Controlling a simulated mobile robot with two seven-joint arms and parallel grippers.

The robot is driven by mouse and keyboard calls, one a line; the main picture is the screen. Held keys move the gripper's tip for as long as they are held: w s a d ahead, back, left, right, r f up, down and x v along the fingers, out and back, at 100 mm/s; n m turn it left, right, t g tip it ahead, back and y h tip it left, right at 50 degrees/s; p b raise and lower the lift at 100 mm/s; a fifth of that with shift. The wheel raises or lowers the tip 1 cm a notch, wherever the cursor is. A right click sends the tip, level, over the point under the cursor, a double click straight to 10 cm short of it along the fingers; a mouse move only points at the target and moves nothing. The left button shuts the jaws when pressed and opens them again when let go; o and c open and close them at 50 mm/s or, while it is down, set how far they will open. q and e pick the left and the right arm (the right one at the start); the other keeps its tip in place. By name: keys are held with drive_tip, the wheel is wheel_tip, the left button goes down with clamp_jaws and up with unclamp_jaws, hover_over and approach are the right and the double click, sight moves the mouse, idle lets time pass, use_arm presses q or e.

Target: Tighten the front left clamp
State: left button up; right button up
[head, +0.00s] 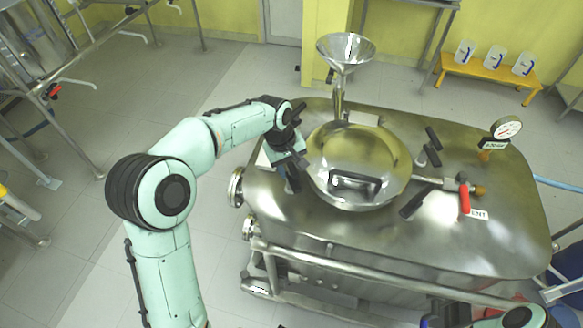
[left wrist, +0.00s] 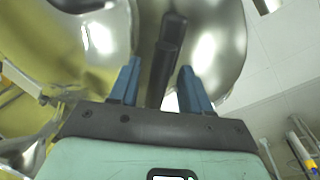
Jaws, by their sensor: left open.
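The steel vessel's round lid (head: 355,150) has a black handle on top and is closed. My left gripper (head: 291,178) is at the left edge of the lid, low over the vessel top. In the left wrist view my left gripper (left wrist: 158,88) has its two blue fingers spread apart. A black clamp handle (left wrist: 166,55) stands between them, with gaps showing on both sides. In the head view the gripper largely hides this clamp. On the right side of the lid are two more black clamps, one at the back (head: 431,146) and one at the front (head: 416,202).
A steel funnel (head: 346,50) rises behind the lid. A pressure gauge (head: 506,129) and a red-handled valve (head: 464,196) stand on the right of the vessel top. A pipe rail (head: 390,279) runs along the front. The floor on the left is mostly clear.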

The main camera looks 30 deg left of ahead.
use_arm(q)
drive_tip(key=shift+w+f, duration=0.1)
drive_tip(key=shift+f, duration=0.35)
drive_tip(key=shift+c, duration=0.4)
drive_tip(key=shift+d, duration=0.1)
clamp_jaws()
